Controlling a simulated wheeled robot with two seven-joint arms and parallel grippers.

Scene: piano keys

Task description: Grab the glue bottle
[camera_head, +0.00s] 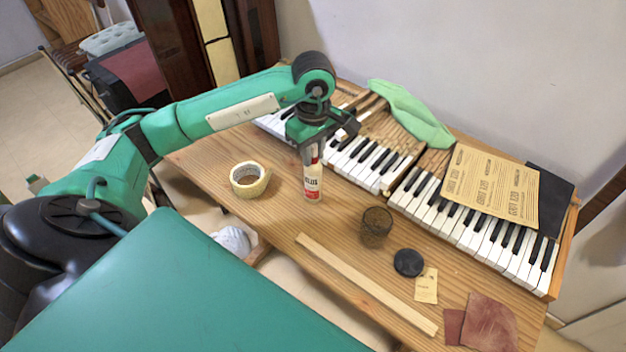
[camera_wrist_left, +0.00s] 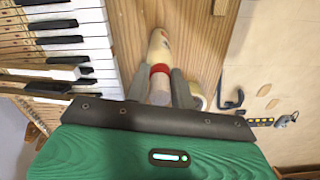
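The glue bottle (camera_head: 313,184) is white with a red label and red collar. It stands upright on the wooden table in the head view, right of the tape roll. My left gripper (camera_head: 311,152) is above it, fingers pointing down around its top. In the left wrist view the bottle (camera_wrist_left: 158,48) lies between the two grey fingers (camera_wrist_left: 160,82), which meet its sides near the red collar, so the gripper looks shut on it. The bottle's base appears to rest on the table. My right gripper is not in view.
A tape roll (camera_head: 249,180) lies left of the bottle. Piano keys (camera_head: 480,232) line the table's back. A dark cup (camera_head: 376,227), a black disc (camera_head: 408,262), a wooden strip (camera_head: 365,283) and sandpaper (camera_head: 490,322) lie to the right. A green cloth (camera_head: 410,112) is behind.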

